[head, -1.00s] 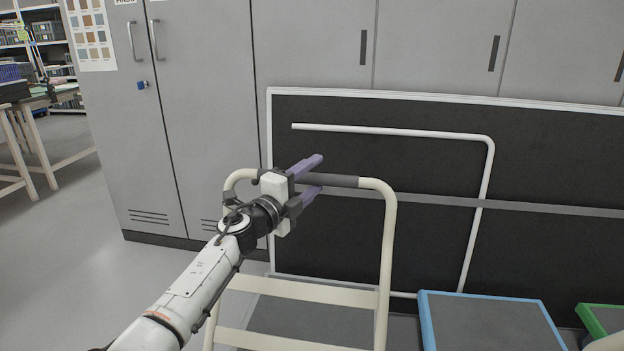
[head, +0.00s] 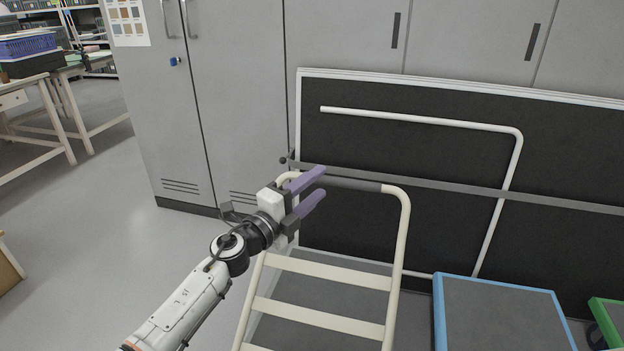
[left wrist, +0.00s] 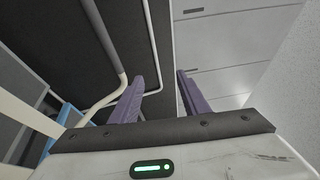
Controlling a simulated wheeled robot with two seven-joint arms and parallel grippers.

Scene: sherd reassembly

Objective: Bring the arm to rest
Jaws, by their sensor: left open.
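My left arm reaches in from the lower left of the head view. Its gripper (head: 318,187) is open, with two purple fingers apart and nothing between them. In the head view the fingers overlap the top bar of the cream trolley handle (head: 400,240); I cannot tell whether they touch it. In the left wrist view the two purple fingers (left wrist: 160,92) also stand apart and empty, with a cream rail and its grey grip (left wrist: 100,40) to their left. My right gripper is in neither view.
A black panel with a pale frame (head: 350,150) leans against grey cabinets (head: 240,90). A blue-edged board (head: 500,315) and a green-edged one (head: 608,320) are at the lower right. A work table (head: 60,110) stands at the far left. Floor (head: 90,240) between is clear.

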